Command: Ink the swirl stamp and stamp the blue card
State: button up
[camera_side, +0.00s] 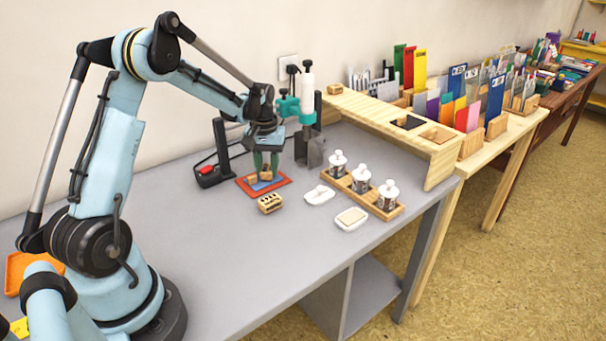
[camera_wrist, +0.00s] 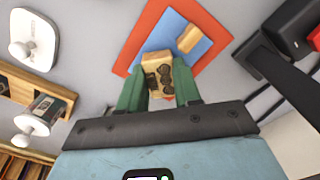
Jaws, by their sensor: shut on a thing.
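My gripper (camera_side: 266,166) is low over a red-bordered mat (camera_side: 283,181) with a blue card (camera_side: 257,187) on it. In the wrist view its green fingers (camera_wrist: 160,92) are shut on a wooden stamp (camera_wrist: 158,72) with dark swirl marks on the side facing the camera. The held stamp's underside is hidden, so I cannot tell whether it touches the card. A smaller wooden block (camera_wrist: 190,38) rests on the blue card (camera_wrist: 178,22), beside the stamp. The red mat also shows in the wrist view (camera_wrist: 133,48).
A wooden block with dark markings (camera_side: 270,203) lies in front of the mat. White dishes (camera_side: 319,194) (camera_side: 351,219) and a wooden tray (camera_side: 396,212) of white-capped bottles stand to the right. A black stand (camera_side: 221,148) is behind left.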

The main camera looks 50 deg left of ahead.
jog(key=shift+r, duration=3.4)
jog(key=shift+d, duration=0.1)
